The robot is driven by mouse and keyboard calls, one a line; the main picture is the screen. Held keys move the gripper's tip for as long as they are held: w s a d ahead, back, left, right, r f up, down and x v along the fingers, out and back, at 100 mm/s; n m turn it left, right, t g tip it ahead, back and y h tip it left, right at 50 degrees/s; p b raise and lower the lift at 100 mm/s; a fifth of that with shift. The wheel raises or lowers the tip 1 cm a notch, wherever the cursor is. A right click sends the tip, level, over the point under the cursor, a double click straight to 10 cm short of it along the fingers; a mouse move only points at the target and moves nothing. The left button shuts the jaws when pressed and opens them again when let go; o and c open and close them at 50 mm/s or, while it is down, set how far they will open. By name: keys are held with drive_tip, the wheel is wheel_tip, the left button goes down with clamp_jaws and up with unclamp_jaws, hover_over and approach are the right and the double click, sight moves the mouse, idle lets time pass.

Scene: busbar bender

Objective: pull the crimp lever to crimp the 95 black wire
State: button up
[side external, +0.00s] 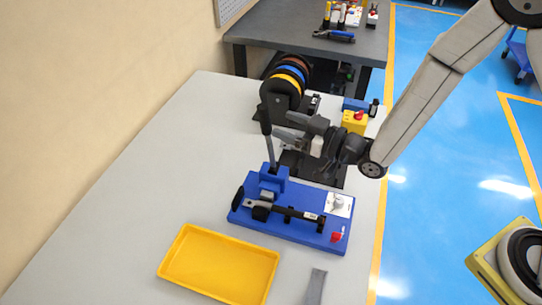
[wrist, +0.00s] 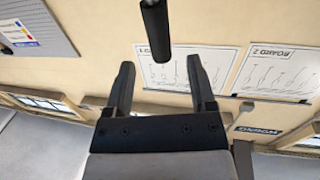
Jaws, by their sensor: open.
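The crimp lever (side external: 270,147) stands nearly upright on the blue crimping tool (side external: 312,236), with a grey rod and a black grip at its top. In the wrist view the black grip (wrist: 155,32) hangs in from the top edge, its end close to the level of my fingertips and lined up with the gap. My gripper (side external: 282,127) is open and empty, pointing left beside the upper lever; its two fingers (wrist: 161,72) stand well apart in the wrist view. A black bar-like piece (side external: 295,213) lies across the tool; I cannot tell if it is the 95 black wire.
A yellow tray (side external: 178,270) sits in front of the blue tool, with a grey strip (side external: 315,287) to its right. Wire spools (side external: 288,80) and a yellow box with a red button (side external: 355,122) stand behind. The table's left side is clear.

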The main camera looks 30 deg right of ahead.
drive_tip(key=shift+w+a, duration=0.1)
drive_tip(key=x, duration=0.7)
drive_tip(key=shift+w+a, duration=0.15)
drive_tip(key=shift+w, duration=0.1)
idle(0.4)
clamp_jaws()
idle(1.3)
